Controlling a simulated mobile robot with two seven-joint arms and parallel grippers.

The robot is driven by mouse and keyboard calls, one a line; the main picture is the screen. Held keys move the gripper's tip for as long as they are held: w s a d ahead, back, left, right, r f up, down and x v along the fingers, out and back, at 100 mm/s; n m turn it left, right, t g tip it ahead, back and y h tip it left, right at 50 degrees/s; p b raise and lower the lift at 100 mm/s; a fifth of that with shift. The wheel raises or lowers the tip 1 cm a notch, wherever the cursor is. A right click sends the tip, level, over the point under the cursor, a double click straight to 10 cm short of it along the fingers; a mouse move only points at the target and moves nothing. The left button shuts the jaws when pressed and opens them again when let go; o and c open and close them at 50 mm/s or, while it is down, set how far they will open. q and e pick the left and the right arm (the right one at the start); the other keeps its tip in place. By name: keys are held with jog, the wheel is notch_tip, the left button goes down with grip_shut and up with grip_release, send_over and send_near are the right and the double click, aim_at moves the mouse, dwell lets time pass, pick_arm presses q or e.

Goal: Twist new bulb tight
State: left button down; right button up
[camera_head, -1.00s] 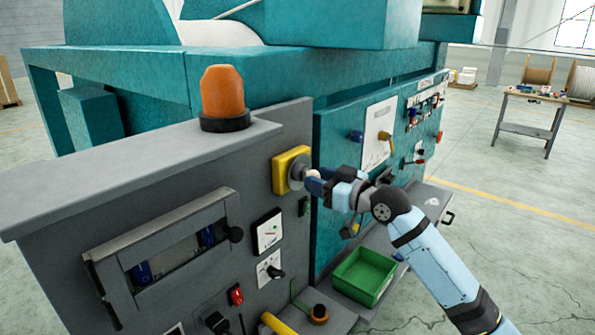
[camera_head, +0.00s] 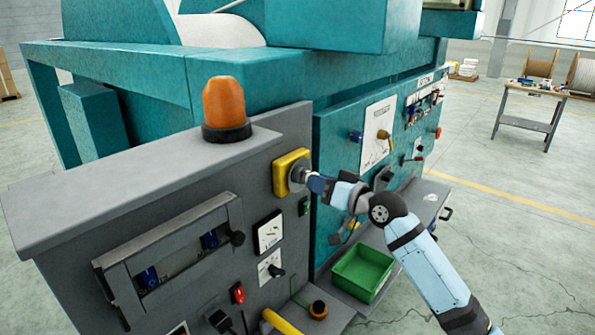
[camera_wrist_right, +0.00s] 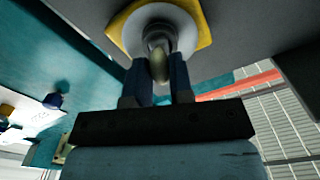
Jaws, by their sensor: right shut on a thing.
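A yellow square housing with a round grey socket (camera_head: 293,172) sits on the grey panel's side. In the right wrist view the yellow housing (camera_wrist_right: 203,22) and its grey ring are straight ahead of the fingers. A small pale bulb (camera_wrist_right: 158,66) sits at the middle of the socket, between my right fingers. My right gripper (camera_head: 309,178) is shut on the bulb, right at the socket; its two dark blue fingers also show in the right wrist view (camera_wrist_right: 160,80). How deep the bulb sits is hidden. My left gripper is not in view.
An orange beacon (camera_head: 226,105) stands on the grey cabinet's top, left of the socket. A green bin (camera_head: 363,272) sits on the low shelf below my right arm. Knobs and meters line the grey panel. The teal machine (camera_head: 350,140) stands behind. Open floor lies at right.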

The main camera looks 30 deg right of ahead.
jog(key=m, duration=0.5)
dwell(0.3)
jog(key=shift+m, duration=0.4)
jog(key=o, duration=0.8)
jog(key=shift+m, duration=0.3)
jog(key=shift+c, duration=0.2)
jog(key=v, duration=0.7)
